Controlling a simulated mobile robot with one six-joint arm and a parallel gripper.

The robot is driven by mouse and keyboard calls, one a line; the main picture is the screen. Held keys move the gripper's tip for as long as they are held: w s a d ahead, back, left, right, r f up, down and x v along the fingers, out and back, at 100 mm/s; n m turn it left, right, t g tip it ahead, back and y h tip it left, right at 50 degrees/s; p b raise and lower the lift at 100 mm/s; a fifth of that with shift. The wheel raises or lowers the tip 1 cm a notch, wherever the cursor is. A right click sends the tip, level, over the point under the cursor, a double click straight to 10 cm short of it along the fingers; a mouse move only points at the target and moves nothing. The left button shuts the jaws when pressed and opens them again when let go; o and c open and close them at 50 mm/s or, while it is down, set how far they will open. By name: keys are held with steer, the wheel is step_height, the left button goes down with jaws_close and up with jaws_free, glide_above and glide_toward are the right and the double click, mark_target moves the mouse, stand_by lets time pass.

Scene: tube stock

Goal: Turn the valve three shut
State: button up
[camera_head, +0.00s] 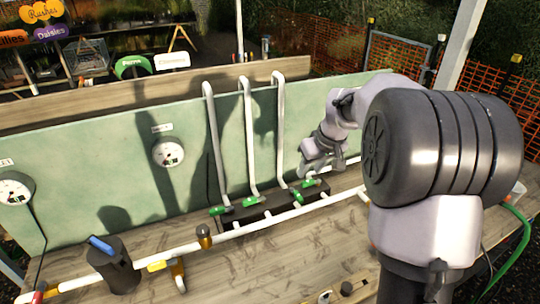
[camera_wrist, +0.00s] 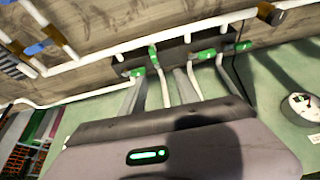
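A dark manifold block (camera_head: 270,206) on the bench carries several green valve handles. From the left they are one handle (camera_head: 219,210), another (camera_head: 251,201), one pointing toward the bench front (camera_head: 297,195), and a rightmost one (camera_head: 311,182) lying crosswise. I see no readable numbers, so I cannot tell which is valve three. My gripper (camera_head: 310,172) is just above and behind the rightmost handles; contact is unclear. In the wrist view its grey fingers (camera_wrist: 182,76) appear spread, with the rightmost handle (camera_wrist: 138,72) near the left finger and a neighbouring handle (camera_wrist: 153,52) beyond.
White pipes (camera_head: 249,130) rise from the manifold along a green backboard (camera_head: 110,160), which bears round gauges (camera_head: 168,152). A long white pipe (camera_head: 270,229) with a brown fitting (camera_head: 204,237) runs in front. A blue-handled valve (camera_head: 101,245) stands left. The front bench is mostly clear.

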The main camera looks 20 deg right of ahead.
mark_target(298, 195)
steer(key=b+x, duration=0.1)
steer(key=x, duration=0.5)
steer(key=d+b+x, duration=0.1)
steer(key=x, duration=0.6)
steer(key=d+b+x, duration=0.1)
steer(key=b+x, duration=0.1)
steer(key=x, duration=0.4)
steer(key=shift+w+f, duration=0.15)
steer(key=shift+w, duration=0.15)
jaws_close()
stand_by(0.4)
